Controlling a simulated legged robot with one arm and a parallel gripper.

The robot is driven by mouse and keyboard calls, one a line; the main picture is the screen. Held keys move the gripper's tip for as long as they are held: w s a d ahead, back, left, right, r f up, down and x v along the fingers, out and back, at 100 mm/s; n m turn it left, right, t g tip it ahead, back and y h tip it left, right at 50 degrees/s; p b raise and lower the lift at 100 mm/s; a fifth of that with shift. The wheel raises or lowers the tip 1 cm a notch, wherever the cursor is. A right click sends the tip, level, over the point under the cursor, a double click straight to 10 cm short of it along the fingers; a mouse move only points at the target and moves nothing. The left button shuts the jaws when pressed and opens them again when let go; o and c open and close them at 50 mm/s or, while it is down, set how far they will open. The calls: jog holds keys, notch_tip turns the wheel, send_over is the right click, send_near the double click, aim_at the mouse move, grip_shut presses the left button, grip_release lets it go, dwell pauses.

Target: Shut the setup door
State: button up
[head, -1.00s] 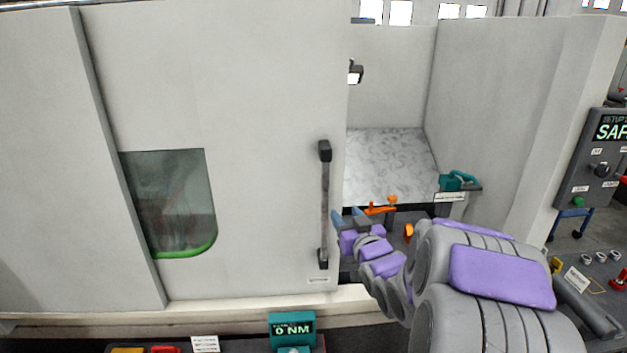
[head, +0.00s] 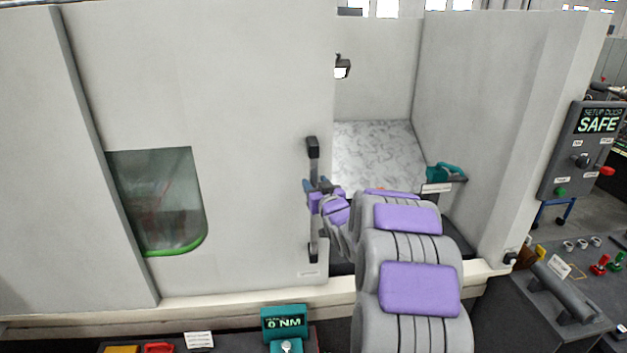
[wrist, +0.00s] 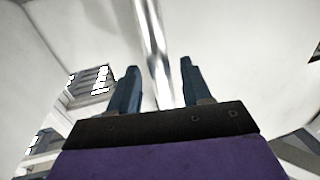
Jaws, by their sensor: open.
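The setup door (head: 250,90) is a large pale sliding panel with a dark window (head: 155,200) at its left. It stands open, with the machine's interior showing at its right. Its vertical handle (head: 313,235) has dark end mounts near the door's right edge. My gripper (head: 318,186) is at the handle's middle in the head view. In the wrist view, my gripper (wrist: 158,85) is open, and the bar of the handle (wrist: 152,40) runs between its two blue fingers. I cannot tell whether the fingers touch the bar. My arm hides part of the opening.
A control panel (head: 583,150) at right reads "SETUP DOOR SAFE". A teal tool (head: 445,172) sits on a small shelf at the opening's right side. A bench (head: 545,300) with knobs stands front right.

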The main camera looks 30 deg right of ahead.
jog(key=shift+x, duration=1.15)
grip_shut()
